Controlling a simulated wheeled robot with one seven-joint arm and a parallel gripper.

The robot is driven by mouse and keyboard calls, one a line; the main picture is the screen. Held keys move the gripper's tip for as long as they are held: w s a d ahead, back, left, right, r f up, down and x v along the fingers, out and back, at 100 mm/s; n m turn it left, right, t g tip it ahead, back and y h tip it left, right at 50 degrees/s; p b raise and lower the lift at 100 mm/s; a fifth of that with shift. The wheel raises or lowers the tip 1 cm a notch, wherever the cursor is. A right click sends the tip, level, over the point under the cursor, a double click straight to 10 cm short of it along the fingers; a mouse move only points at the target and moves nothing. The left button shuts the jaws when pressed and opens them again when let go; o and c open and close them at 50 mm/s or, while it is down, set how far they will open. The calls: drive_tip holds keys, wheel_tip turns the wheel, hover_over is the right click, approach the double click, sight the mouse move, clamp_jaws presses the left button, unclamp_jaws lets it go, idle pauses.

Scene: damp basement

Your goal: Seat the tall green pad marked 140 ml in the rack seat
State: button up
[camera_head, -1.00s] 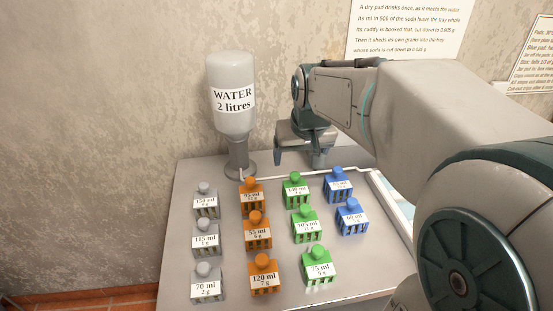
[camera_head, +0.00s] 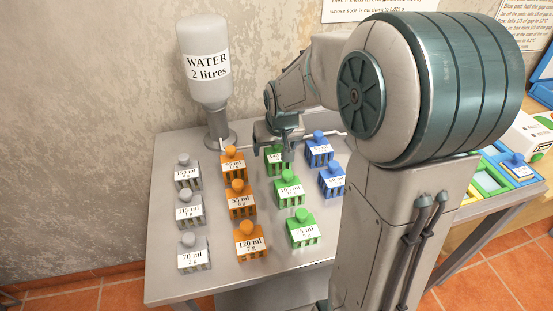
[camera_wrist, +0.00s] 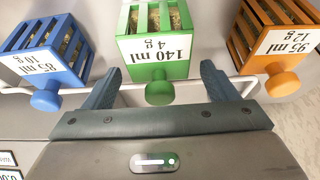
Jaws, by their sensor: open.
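The green pad marked 140 ml, 4 g (camera_wrist: 155,48) is a slatted green box with a round knob. It fills the top middle of the wrist view, upside down there. In the head view the same pad (camera_head: 277,165) stands in the back row, its top partly hidden by my gripper (camera_head: 274,146). My gripper is open, with one finger on each side of the pad's knob in the wrist view (camera_wrist: 160,78). I cannot tell whether the fingers touch it. A frame with yellow, green and blue openings (camera_head: 490,181) lies at the right; I cannot tell which opening is the rack seat.
An orange 95 ml pad (camera_wrist: 275,42) and a blue 85 ml pad (camera_wrist: 47,52) flank the green one. Several grey, orange, green and blue pads stand in front on the grey table (camera_head: 170,287). A water bottle (camera_head: 204,70) stands at the back left. A white tube runs behind the pads.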

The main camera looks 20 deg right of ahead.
drive_tip(key=shift+f, duration=0.1)
drive_tip(key=c, duration=1.1)
drive_tip(key=shift+o, duration=0.2)
